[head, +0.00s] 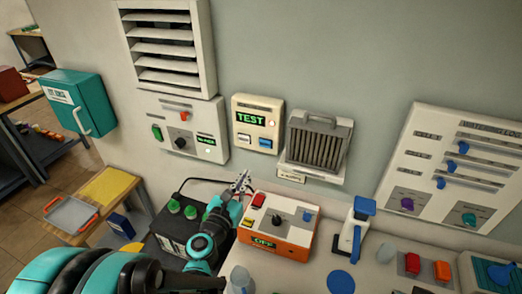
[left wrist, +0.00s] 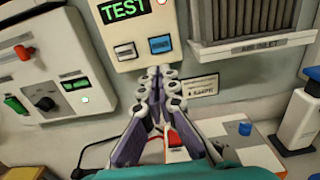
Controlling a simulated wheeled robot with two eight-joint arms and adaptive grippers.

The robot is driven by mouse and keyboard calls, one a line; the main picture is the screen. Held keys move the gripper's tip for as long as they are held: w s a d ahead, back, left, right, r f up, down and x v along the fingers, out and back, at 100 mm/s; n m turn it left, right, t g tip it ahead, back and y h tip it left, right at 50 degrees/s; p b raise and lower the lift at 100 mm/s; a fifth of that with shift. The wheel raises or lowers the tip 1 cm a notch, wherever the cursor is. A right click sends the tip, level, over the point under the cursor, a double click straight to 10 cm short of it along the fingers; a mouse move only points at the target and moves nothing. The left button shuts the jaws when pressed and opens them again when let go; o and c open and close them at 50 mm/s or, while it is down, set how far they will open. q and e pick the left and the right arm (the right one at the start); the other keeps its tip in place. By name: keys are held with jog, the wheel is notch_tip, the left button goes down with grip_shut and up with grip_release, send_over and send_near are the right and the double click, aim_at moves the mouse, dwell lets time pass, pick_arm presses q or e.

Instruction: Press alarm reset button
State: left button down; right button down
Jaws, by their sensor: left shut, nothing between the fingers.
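A cream alarm panel (head: 257,108) hangs on the wall with a green-lit display reading TEST and a small orange lamp. Below the display are a pale button (head: 243,137) on the left and a blue button (head: 265,141) on the right; their lettering is too small to read. The left wrist view also shows the pale button (left wrist: 126,50) and blue button (left wrist: 160,45). My left gripper (head: 242,178) is shut and empty, below the panel. In the left wrist view its fingertips (left wrist: 160,73) appear just under the blue button. Contact with the panel cannot be told.
A vent filter (head: 318,142) is right of the panel, and a control box (head: 181,128) with a knob is left. An orange-and-white charger (head: 280,232) and black battery (head: 177,221) stand on the bench below. A blue-handled device (head: 354,230) stands to the right.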

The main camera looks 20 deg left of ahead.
aim_at(265, 144)
pick_arm(q)
jog(key=w, duration=1.4)
jog(key=shift+a, duration=0.4)
